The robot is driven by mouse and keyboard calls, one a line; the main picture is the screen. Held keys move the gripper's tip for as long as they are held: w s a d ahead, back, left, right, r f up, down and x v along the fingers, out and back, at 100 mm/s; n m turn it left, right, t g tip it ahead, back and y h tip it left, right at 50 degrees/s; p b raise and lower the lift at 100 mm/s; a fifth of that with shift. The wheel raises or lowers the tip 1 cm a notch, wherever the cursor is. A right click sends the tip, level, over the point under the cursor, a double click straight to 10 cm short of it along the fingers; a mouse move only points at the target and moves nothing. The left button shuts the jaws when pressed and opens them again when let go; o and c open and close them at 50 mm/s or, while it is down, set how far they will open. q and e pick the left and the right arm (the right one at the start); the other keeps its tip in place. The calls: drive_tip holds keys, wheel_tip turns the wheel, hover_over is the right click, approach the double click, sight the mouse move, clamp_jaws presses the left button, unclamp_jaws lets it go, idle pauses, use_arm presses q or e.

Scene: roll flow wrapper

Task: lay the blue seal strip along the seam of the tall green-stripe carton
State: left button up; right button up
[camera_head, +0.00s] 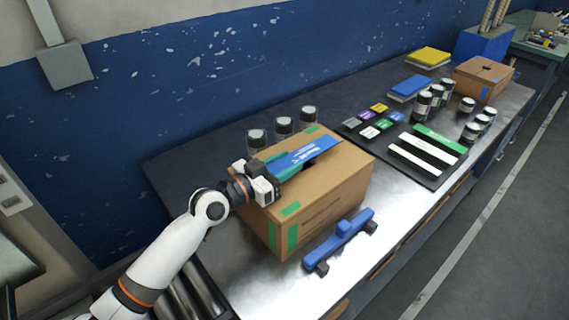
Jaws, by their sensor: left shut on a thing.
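The green-stripe carton (330,190) stands on the near part of the bench, brown with green marks on its corners and a dark slot along its top. The blue seal strip (305,153) lies lengthwise over the carton's top near that slot, with white print on it. I cannot tell whether it touches the cardboard along its whole length. My left gripper (271,180) is shut on the strip's near-left end, at the carton's left top edge, and hides that end. My right gripper is not in view.
A blue roller-like tool (342,240) lies in front of the carton. Several dark jars (283,126) stand behind it. To the right is a dark mat (437,178) with green and white strips. A second carton (483,78) stands at the far right. The bench's front right is clear.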

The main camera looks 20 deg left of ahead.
use_arm(q)
drive_tip(key=shift+f, duration=0.3)
drive_tip(key=o, duration=1)
drive_tip(key=shift+o, duration=0.2)
drive_tip(key=b+v, duration=0.3)
drive_tip(key=v, duration=0.9)
